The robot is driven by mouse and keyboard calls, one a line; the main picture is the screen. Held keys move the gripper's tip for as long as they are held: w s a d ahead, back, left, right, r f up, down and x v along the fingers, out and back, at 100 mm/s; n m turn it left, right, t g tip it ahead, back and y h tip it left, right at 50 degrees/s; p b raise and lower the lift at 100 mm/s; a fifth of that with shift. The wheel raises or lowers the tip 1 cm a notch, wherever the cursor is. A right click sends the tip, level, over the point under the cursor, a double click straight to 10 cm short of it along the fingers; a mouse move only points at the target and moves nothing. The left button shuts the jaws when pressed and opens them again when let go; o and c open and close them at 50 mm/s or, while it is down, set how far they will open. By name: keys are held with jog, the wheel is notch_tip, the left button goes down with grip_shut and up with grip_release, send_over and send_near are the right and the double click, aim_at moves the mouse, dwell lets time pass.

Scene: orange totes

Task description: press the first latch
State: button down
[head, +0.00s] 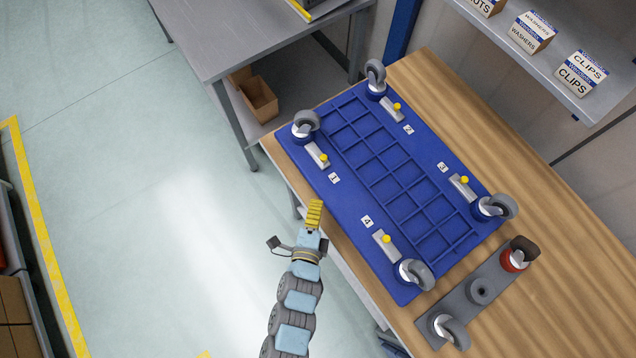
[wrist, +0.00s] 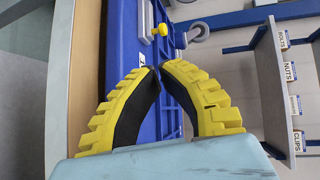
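The blue board (head: 350,200) lies on the wooden bench and carries latches numbered 1 to 3 and one more marked 4. The first latch (head: 312,151), a silver bar with a yellow knob (head: 324,158), sits at the board's left edge beside label 1 (head: 334,178) and a grey caster wheel (head: 306,121). My gripper (head: 315,205) is below this latch in the head view, apart from it, near the board's near edge. In the wrist view, a yellow knob (wrist: 162,29) shows beyond the fingertips. The yellow fingers (wrist: 159,70) curve together, tips meeting, with nothing visible between them.
Other latches stand at label 2 (head: 408,130), label 3 (head: 442,167) and label 4 (head: 367,221), with caster wheels at the board's corners. A grey plate (head: 462,302) with casters lies at the lower right. A shelf with boxes (head: 532,33) stands at the upper right.

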jog(key=p, duration=0.2)
send_near(319, 153)
jog(key=shift+w+d, duration=0.5)
jog(key=shift+w, duration=0.25)
jog(key=shift+w+d, duration=0.5)
jog(key=shift+w, duration=0.25)
jog(key=shift+w+d, duration=0.5)
jog(key=shift+w, duration=0.2)
